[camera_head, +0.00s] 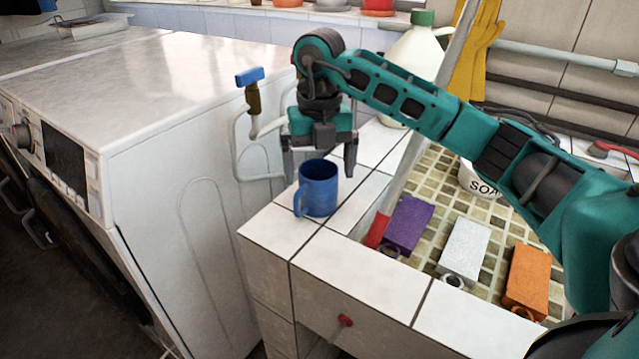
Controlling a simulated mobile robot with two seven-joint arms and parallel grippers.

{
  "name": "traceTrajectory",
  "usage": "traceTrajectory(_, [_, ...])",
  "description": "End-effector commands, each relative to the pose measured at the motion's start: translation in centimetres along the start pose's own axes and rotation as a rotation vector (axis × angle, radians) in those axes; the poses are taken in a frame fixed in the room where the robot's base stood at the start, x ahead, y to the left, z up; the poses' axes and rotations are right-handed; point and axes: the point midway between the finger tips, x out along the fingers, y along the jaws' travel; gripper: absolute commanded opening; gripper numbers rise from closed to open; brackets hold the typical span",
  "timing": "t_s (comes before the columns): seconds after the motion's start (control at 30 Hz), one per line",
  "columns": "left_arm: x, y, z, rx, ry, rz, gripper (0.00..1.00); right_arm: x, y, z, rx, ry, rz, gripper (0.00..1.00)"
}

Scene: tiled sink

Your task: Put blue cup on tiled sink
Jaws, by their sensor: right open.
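A blue cup (320,190) stands upright on the white tiled rim of the sink (362,262), near its left corner, with its handle toward the front left. My right gripper (318,165) points down just above and behind the cup. Its fingers are spread apart, one to the left of the cup and one to the right, and it is open. I cannot tell whether a finger touches the cup. My left gripper is not in view.
Purple (407,224), white (464,250) and orange (527,281) blocks lie in the mosaic basin beside a soap bowl (480,184). A white washing machine (150,130) stands left. A white jug (415,55) stands behind my arm.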

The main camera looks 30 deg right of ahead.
Motion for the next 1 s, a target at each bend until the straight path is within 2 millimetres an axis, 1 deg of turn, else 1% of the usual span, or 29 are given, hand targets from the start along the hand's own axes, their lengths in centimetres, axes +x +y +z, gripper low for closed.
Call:
traceTrajectory(0.03, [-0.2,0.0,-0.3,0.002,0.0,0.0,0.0,-1.4,0.1,0.1,0.0,-0.003,0.002,1.0])
traceTrajectory(0.1, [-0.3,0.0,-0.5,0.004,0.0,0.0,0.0,-2.8,0.1,0.1,0.001,-0.003,0.001,1.0])
traceTrajectory(0.2, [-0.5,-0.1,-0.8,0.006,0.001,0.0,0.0,-4.4,0.0,0.0,0.001,-0.002,0.001,1.0])
traceTrajectory(0.3, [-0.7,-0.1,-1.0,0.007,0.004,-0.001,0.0,-5.3,0.0,0.0,0.001,0.0,0.0,1.0])
traceTrajectory(0.47, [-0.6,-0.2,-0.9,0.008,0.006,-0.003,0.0,-5.9,0.0,0.0,0.001,0.001,0.0,1.0])
traceTrajectory(0.7, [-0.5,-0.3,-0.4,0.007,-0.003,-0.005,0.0,-5.9,0.0,0.0,0.001,0.001,0.0,1.0])
traceTrajectory(1.0, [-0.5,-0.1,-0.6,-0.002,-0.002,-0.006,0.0,-5.8,0.0,0.0,0.001,0.001,0.0,1.0])
